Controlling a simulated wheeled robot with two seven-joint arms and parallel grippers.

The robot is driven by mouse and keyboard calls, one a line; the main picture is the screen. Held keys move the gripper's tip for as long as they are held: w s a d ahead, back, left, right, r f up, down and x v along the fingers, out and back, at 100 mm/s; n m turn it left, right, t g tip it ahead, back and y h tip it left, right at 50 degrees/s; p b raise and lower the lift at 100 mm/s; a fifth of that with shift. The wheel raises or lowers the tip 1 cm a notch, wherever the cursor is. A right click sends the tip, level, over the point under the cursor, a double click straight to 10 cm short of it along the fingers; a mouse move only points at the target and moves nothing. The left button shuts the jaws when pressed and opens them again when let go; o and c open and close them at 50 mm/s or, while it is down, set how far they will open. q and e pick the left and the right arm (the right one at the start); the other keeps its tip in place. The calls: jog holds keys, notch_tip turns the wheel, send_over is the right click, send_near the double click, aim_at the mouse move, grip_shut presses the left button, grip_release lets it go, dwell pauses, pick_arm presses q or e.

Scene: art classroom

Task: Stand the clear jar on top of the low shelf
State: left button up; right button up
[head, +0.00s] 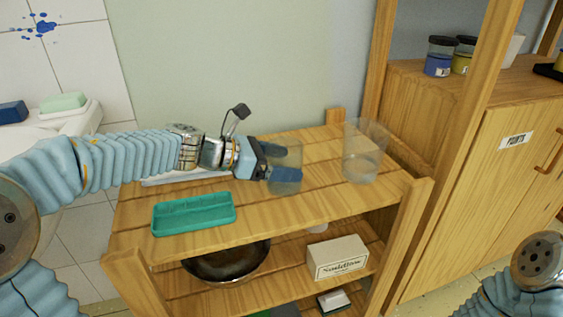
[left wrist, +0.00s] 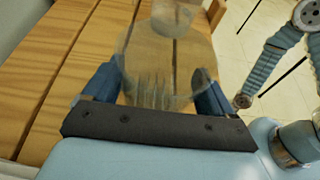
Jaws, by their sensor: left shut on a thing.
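The clear jar (head: 291,163) is upright over the middle of the top of the low wooden shelf (head: 325,198). My left gripper (head: 279,163) comes in from the left and is shut on it, with a blue finger on each side. In the left wrist view the jar (left wrist: 160,75) shows see-through between the fingers (left wrist: 158,98). Its base is at or very close to the boards; I cannot tell if it touches. My right gripper is not seen; only part of that arm shows at the lower right.
A clear tumbler (head: 364,158) stands on the shelf top to the right of the jar. A teal tray (head: 194,214) lies at the front left. A dark bowl (head: 228,264) and a white box (head: 338,258) are on the level below. A wooden cabinet (head: 480,180) stands at right.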

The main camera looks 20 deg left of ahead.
pick_arm(q)
jog(key=o, duration=0.9)
jog(key=shift+r, duration=0.15)
jog(key=v, duration=1.2)
jog(key=shift+p, duration=0.45)
jog(key=shift+s, duration=0.1)
